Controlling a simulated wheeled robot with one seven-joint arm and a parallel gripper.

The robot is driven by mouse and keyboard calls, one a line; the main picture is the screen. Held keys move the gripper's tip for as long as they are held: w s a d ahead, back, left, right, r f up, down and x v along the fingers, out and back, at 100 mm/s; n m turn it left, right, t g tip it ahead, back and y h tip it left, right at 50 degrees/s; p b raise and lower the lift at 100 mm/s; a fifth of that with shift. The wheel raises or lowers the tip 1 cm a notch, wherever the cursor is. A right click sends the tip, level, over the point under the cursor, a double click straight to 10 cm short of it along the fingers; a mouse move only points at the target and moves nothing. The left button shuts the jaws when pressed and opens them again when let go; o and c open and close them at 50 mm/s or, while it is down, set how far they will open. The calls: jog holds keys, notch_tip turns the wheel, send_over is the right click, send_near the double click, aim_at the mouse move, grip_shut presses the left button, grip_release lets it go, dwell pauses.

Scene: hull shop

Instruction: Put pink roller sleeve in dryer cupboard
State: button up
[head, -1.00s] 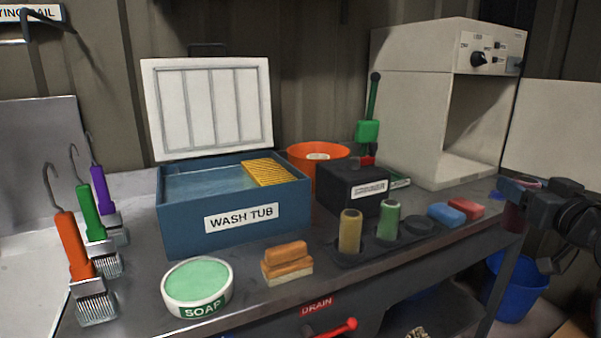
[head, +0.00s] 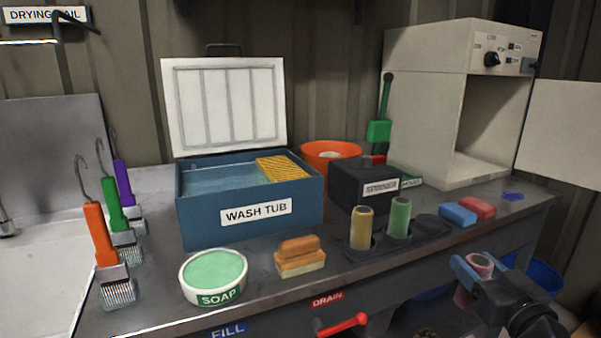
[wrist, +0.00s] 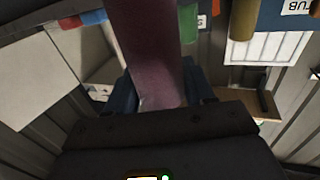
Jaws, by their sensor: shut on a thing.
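My gripper (head: 472,272) is shut on the pink roller sleeve (head: 480,264), in front of the bench's right part in the head view. In the wrist view the sleeve (wrist: 146,50) runs up between the blue fingers (wrist: 165,98). The dryer cupboard (head: 425,115) is the pale box at the bench's back right. Its front is open, with an empty-looking interior (head: 492,125), and its door (head: 572,125) is swung out to the right. The sleeve is apart from the cupboard, lower and nearer to me.
A yellow sleeve (head: 362,230) and a green sleeve (head: 399,218) stand in a dark holder. Blue (head: 457,214) and red (head: 478,207) blocks lie before the cupboard. The wash tub (head: 250,215), soap dish (head: 214,278) and brushes (head: 105,245) are further left.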

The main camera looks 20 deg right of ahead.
jog(key=w+a+f+n+y, duration=0.1)
jog(key=a+f+n+y, duration=0.1)
jog(key=a+f, duration=1)
jog(key=w+a+f+n+y, duration=0.1)
jog(key=a+f+y, duration=0.2)
jog(key=a+f, duration=1)
notch_tip(320, 180, down, 3)
jog(key=shift+w+a+r+n+t+y, duration=0.15)
jog(key=shift+w+a+n+t+y, duration=0.15)
jog(key=shift+w+n+t, duration=0.1)
